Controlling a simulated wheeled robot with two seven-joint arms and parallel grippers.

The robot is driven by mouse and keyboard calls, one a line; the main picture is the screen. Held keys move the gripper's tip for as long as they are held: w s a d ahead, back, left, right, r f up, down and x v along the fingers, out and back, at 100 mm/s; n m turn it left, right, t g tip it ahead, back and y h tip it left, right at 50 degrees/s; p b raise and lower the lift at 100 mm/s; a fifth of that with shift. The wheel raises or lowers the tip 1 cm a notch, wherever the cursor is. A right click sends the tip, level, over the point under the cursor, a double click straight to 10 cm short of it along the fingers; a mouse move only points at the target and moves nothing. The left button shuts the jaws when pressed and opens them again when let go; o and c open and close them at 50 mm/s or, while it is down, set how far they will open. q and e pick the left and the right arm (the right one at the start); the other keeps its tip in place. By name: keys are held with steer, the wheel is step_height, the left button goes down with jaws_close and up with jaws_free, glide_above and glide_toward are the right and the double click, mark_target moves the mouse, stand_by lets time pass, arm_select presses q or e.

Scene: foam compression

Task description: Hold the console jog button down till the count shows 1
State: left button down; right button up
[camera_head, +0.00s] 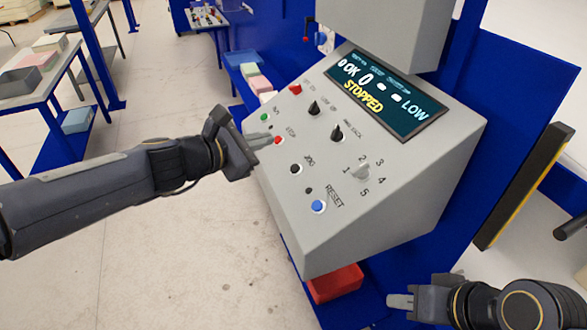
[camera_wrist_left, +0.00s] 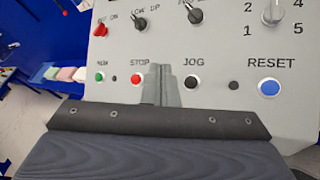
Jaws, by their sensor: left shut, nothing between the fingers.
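The grey sloped console (camera_head: 400,190) carries a black jog button (camera_head: 296,169) under the JOG label; it also shows in the left wrist view (camera_wrist_left: 191,82), just right of the fingers. The display (camera_head: 388,93) reads OK, 0, dashes, LOW and STOPPED in yellow. My left gripper (camera_head: 268,139) is shut and empty, its fingertips close by the red stop button (camera_head: 277,140); I cannot tell whether they touch the panel. In the left wrist view the shut fingers (camera_wrist_left: 161,70) lie between STOP and JOG. My right gripper (camera_head: 392,301) is low at the right, away from the console.
A green run button (camera_head: 264,117), a blue reset button (camera_head: 318,206), two black knobs (camera_head: 314,107) and a numbered selector (camera_head: 361,172) share the panel. A red bin (camera_head: 335,283) sits below the console. Open floor lies at the left of the console.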

mark_target(295, 169)
arm_select(q)
steer(key=d+f+b, duration=0.1)
steer(key=f, duration=0.1)
steer(key=d+f+b, duration=0.1)
steer(key=b, duration=0.1)
steer(key=w+d+f+b, duration=0.1)
steer(key=f+b, duration=0.1)
steer(key=shift+f, duration=0.35)
steer(key=shift+w+d+f+b, duration=0.1)
steer(key=shift+d+f+b, duration=0.45)
steer(key=shift+b, duration=0.2)
steer(key=shift+f, duration=0.1)
stand_by(0.9)
steer(key=shift+w+d+f+b, duration=0.15)
steer(key=shift+f+b, duration=0.15)
steer(key=shift+b, duration=0.15)
